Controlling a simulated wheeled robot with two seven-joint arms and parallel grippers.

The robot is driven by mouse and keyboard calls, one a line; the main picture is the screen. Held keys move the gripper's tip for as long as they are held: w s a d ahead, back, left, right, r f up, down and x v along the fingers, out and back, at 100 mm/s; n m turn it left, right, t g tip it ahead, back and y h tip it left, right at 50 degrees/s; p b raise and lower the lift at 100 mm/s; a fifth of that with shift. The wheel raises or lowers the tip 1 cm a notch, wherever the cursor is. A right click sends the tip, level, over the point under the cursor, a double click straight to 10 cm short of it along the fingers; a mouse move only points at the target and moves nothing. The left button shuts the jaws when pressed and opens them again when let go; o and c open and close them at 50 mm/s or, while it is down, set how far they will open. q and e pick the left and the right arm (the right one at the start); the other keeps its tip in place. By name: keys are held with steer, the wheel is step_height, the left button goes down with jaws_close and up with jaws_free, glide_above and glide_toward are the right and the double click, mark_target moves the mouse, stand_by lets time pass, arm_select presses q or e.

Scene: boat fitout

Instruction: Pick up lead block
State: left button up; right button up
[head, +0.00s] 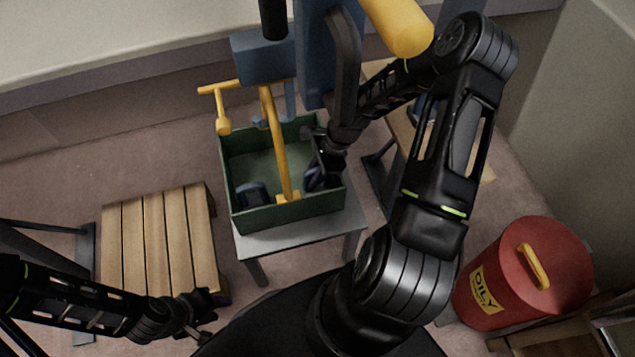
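A green open box (290,216) stands on a small grey table. A dark blue-grey block (251,193), which looks like a lead block, lies inside at the box's near left corner. My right gripper (322,172) reaches down into the box at its right side. A second dark, bluish thing (315,180) shows at its fingers; I cannot tell whether it is held. The fingers are dark and partly hidden by the wrist. My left gripper (210,318) is low at the left, outside the box, with its fingers apart and nothing between them.
Blue machinery with a yellow cylinder (398,25) overhangs the back. A slatted wooden stand (158,240) is on the left. A red oily-waste can (525,270) is on the right. Pinkish floor lies between.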

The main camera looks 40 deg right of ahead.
jaws_close()
stand_by(0.9)
